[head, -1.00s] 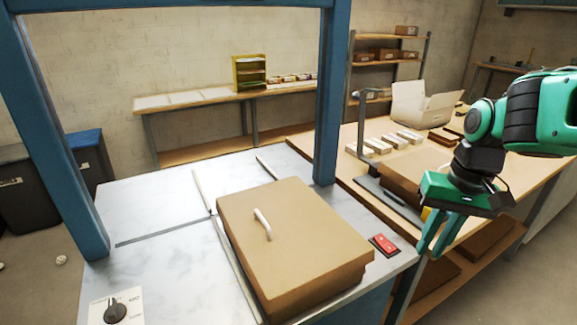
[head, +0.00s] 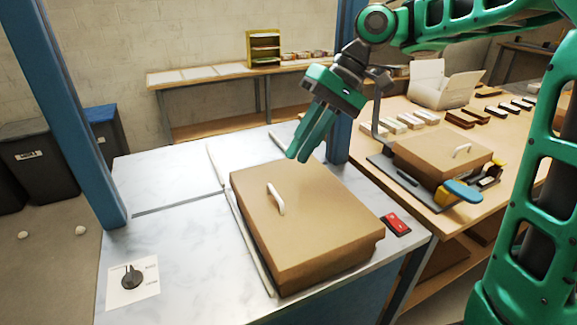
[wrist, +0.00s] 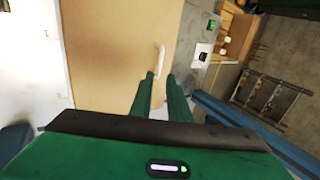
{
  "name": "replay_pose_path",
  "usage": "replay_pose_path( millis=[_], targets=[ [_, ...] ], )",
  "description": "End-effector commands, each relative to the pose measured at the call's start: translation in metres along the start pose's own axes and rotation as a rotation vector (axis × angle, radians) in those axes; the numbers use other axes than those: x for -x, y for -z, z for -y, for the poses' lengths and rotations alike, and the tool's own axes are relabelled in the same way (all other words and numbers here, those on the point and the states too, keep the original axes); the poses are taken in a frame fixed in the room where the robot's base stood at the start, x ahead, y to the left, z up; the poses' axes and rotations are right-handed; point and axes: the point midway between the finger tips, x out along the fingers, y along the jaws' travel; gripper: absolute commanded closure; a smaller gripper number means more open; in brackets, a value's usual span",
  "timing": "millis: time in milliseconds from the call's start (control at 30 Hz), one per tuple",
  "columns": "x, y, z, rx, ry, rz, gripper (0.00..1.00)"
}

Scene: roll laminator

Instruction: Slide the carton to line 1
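The brown carton (head: 325,235) with a white handle (head: 276,198) lies flat on the pale marbled worktop (head: 165,230). Its left side runs along a pale strip (head: 247,243). A dark line (head: 178,203) crosses the worktop to the left; I cannot tell which marking is line 1. My gripper (head: 298,157) points down above the carton's far edge, its fingers slightly apart and empty. In the wrist view, the carton (wrist: 110,55) and its handle (wrist: 160,62) show beyond my fingertips (wrist: 160,76); contact is not visible.
Blue frame posts (head: 70,110) stand at the worktop's left and back right. A dial (head: 131,276) is at front left, a red switch (head: 396,224) right of the carton. Another handled carton (head: 425,155) sits on the right bench.

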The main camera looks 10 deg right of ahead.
Motion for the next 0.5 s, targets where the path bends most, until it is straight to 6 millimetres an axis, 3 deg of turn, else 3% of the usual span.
replay_pose_path(
  millis=[500],
  targets=[
    [-0.08, -0.001, 0.0, 0.001, -0.002, 0.002, 0.84]
  ],
)
